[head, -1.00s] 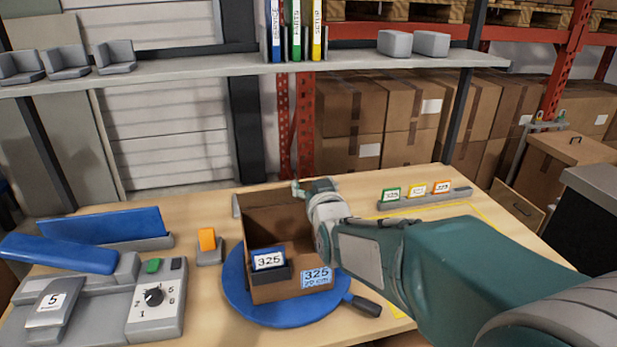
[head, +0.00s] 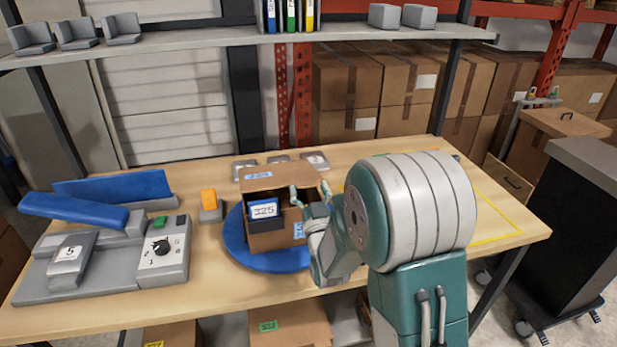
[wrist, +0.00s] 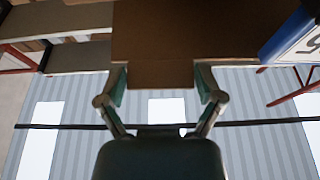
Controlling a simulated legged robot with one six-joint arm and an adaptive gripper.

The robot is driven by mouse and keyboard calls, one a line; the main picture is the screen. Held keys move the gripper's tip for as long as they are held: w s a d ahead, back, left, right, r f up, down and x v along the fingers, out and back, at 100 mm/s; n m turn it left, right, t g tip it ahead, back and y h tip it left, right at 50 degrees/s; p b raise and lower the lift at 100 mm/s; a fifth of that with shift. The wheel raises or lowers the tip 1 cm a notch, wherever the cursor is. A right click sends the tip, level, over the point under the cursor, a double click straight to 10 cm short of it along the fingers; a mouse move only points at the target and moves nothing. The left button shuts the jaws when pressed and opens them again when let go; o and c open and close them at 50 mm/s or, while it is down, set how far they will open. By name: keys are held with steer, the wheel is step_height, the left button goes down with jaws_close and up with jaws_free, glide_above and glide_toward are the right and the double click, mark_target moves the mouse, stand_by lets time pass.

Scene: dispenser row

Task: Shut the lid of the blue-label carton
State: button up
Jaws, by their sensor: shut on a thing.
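The blue-label carton (head: 268,241) stands on a blue round turntable (head: 235,243), with a blue label on its right front face, partly hidden by my gripper. Its brown lid (head: 292,178) is tilted over the top, with a small blue label on it; a gap shows below. My gripper (head: 309,191) is at the carton's right side, its fingers at the lid's right part. In the wrist view my gripper (wrist: 160,82) has its fingers on both sides of a brown cardboard panel, apparently the lid (wrist: 155,45).
An orange block on a stand (head: 209,203) and a grey machine with a dial (head: 160,250) are to the left. Several grey pieces (head: 280,161) lie behind the carton. A shelf (head: 240,40) spans above. The table's right part, with a yellow outline (head: 490,238), looks clear.

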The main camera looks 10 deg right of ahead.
steer(key=shift+s+f, duration=0.15)
steer(key=shift+f, duration=0.95)
steer(key=shift+s+f, duration=0.15)
steer(key=shift+f, duration=0.9)
steer(key=o, duration=1)
steer(key=shift+o, duration=0.2)
steer(key=v, duration=0.7)
steer(key=shift+s, duration=0.2)
